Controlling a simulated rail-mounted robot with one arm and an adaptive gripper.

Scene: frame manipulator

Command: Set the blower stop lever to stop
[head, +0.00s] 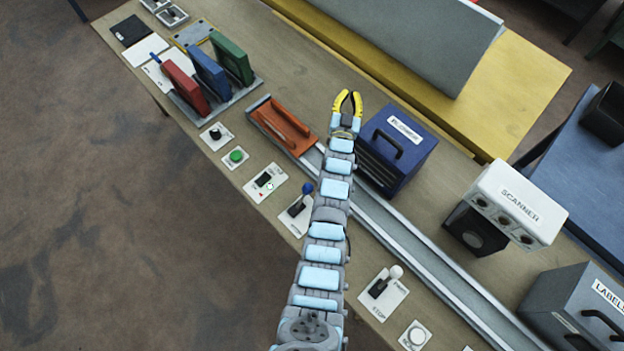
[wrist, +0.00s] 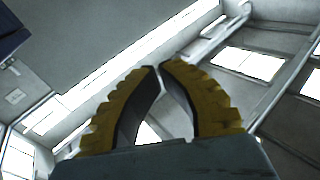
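A lever with a white knob (head: 396,271) stands on a white plate (head: 379,296) marked STOP at its lower end, near the table's front edge. A second lever with a blue knob (head: 308,187) stands on another white plate (head: 290,224), partly hidden by my arm. I cannot tell from the labels which is the blower's lever. My gripper (head: 350,93) is raised beyond both levers, beside a blue box (head: 391,150) whose label seems to read BLOWER. In the wrist view the fingertips (wrist: 160,66) show close together against the ceiling.
A metal rail (head: 410,236) runs along the table with an orange carriage (head: 283,126) at its far end. A scanner (head: 515,205) and a grey LABELS box (head: 580,305) stand at right. A green button (head: 236,157) and other small controls line the front edge.

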